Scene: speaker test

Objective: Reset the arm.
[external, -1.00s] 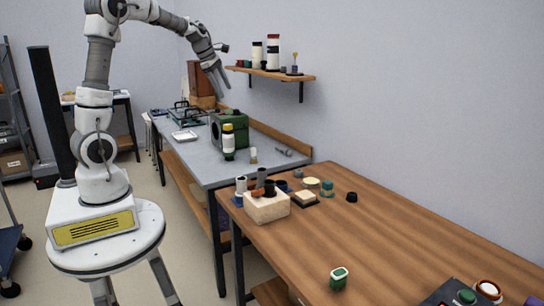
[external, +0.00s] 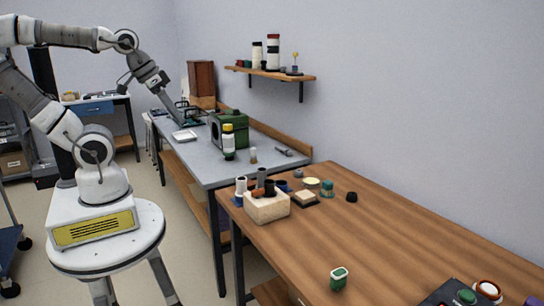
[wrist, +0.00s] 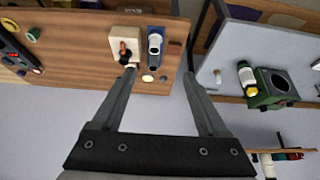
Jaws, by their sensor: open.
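My gripper (external: 180,119) is raised in front of the grey bench's far part in the external view. Its fingers point down and to the right. In the wrist view my gripper (wrist: 158,73) has its two fingers spread wide, with nothing held between them. My arm is bent, with its elbow at the upper left and the forearm sloping down to the right. A green box with a round dark opening (external: 234,130) stands on the bench, apart from the fingers; it also shows at the right of the wrist view (wrist: 257,101).
A white and green bottle (external: 229,143) stands beside the green box. The wooden table (external: 400,225) holds a pale block (external: 266,209), a small green item (external: 339,279) and several small parts. A wall shelf (external: 285,76) holds more containers. The wooden table's middle is mostly clear.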

